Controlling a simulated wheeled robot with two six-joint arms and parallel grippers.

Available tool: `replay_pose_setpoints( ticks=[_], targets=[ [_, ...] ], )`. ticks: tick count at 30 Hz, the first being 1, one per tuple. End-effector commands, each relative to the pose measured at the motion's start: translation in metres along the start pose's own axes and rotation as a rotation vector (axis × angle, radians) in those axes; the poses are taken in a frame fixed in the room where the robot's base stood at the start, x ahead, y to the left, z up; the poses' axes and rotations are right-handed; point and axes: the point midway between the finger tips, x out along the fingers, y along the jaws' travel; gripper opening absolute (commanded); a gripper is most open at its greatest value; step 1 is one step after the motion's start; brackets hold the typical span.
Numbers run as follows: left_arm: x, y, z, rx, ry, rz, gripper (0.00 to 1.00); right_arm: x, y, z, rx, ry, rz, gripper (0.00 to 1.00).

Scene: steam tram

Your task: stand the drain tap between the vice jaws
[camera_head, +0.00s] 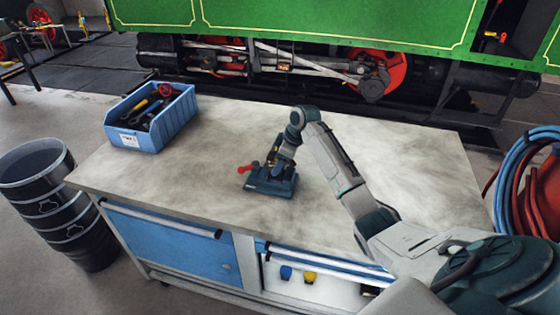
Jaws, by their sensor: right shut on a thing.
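A small dark blue vice (270,187) stands on the workbench, left of its middle. My right gripper (276,167) points down directly over the vice and hides much of its jaws. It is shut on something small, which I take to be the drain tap. A red handle (246,169) sticks out to the left at the gripper's tips; I cannot tell whether it belongs to the tap or to the vice. The tap's body is too small and covered to make out, so whether it sits between the jaws or above them is unclear. My left gripper is out of view.
A blue bin (150,132) with tools stands at the bench's back left corner. The grey bench top (200,160) is otherwise clear. The green tram (300,25) is behind the bench.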

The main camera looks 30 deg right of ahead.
Motion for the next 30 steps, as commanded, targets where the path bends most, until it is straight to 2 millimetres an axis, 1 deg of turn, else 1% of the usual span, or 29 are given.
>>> replay_pose_setpoints(
  ticks=[8,30],
  targets=[
    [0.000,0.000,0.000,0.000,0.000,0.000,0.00,-0.001,0.000,-0.001,-0.001,0.002,0.002,0.22],
    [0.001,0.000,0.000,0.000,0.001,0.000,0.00,0.012,0.000,0.004,-0.001,0.003,0.002,0.22]
  ],
)
